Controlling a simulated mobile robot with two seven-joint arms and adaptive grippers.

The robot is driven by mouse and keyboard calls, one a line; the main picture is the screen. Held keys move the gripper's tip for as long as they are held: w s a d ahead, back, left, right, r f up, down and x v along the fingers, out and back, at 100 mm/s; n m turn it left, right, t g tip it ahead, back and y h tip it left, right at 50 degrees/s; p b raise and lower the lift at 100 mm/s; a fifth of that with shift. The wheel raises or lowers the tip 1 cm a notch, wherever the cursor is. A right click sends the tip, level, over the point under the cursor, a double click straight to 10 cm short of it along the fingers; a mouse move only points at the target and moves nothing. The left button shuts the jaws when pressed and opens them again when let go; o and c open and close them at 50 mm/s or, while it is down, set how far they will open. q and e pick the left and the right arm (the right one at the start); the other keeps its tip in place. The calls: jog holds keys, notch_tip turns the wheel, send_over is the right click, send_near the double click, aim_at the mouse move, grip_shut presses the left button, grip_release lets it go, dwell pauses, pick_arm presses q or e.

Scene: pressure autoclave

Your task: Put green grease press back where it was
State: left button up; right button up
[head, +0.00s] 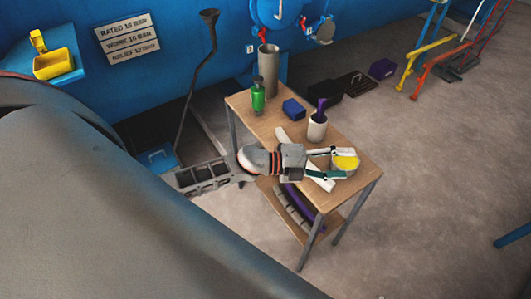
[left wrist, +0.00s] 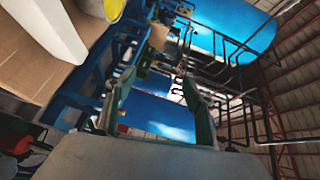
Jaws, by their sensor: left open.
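The green grease press (head: 258,98) stands upright on the wooden table (head: 262,121), near its far left corner, just in front of a tall grey cylinder (head: 269,70). My left gripper (head: 335,163) is over the near right part of the table, well away from the press. Its fingers are apart with nothing held between them; they also show in the left wrist view (left wrist: 163,100). In the head view the fingertips overlap a yellow-topped can (head: 346,162); I cannot tell whether they touch it. My right gripper is not in view.
A blue box (head: 293,109) and a white cup with a purple tool (head: 317,128) stand between press and gripper. A white bar (head: 320,183) lies partly under my gripper. A dark pipe with a funnel (head: 189,95) rises left of the table.

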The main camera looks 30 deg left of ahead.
pick_arm(q)
jog(key=s+a+f+n+y, duration=0.5)
jog(key=s+f+n+y, duration=0.1)
jog(key=s+f+n, duration=0.3)
jog(key=s+a+f+n+y, duration=0.5)
jog(key=s+f+n, duration=0.5)
jog(key=n, duration=0.4)
jog(key=shift+s+a+y, duration=0.4)
jog(key=shift+s+a, duration=0.25)
jog(key=shift+s, duration=0.1)
